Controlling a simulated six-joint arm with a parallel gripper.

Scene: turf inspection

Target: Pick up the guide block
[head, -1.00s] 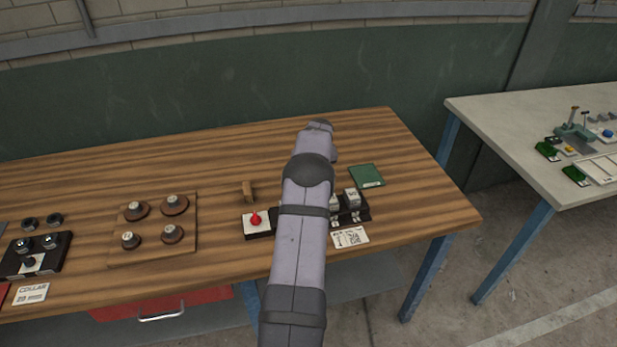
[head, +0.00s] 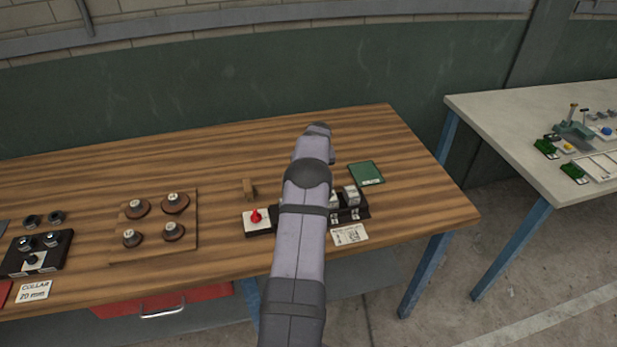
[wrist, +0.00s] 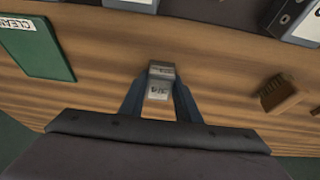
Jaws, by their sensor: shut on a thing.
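In the wrist view, a small grey block (wrist: 158,90) with pale, marked faces sits between the two dark blue fingers of my gripper (wrist: 159,104). The fingers are shut on it, one on each side. I take it to be the guide block, though its markings are too small to read surely. Wood-grain bench top shows around it; I cannot tell whether it touches the bench. In the head view my arm hides the gripper and the held block.
A black rack (head: 362,213) with pale blocks stands beside my arm, with a red-knobbed piece (head: 256,217) at its left. A brown brush (wrist: 279,93) and a green card (wrist: 38,50) lie nearby. A wooden board (head: 155,245) with several round knobs is further left.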

